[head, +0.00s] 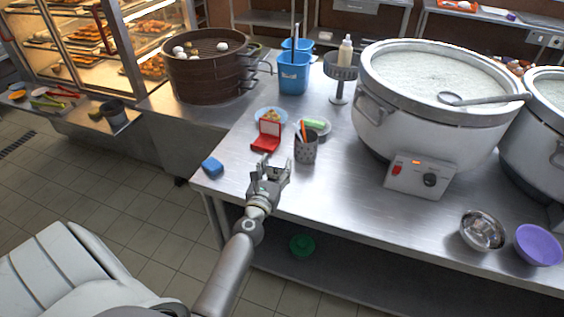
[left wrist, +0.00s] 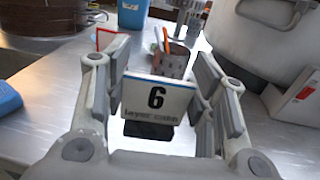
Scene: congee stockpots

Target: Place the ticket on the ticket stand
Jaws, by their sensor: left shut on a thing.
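In the head view my left gripper (head: 269,172) is over the table's front edge, in front of the pen cup; the ticket is hard to make out there. A round grey stand (head: 340,88) with a slatted top on a stem stands farther back, left of the big pot. It may be the ticket stand, but I cannot be sure. My right gripper is not in view.
A large stockpot (head: 400,125) blocks the right.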

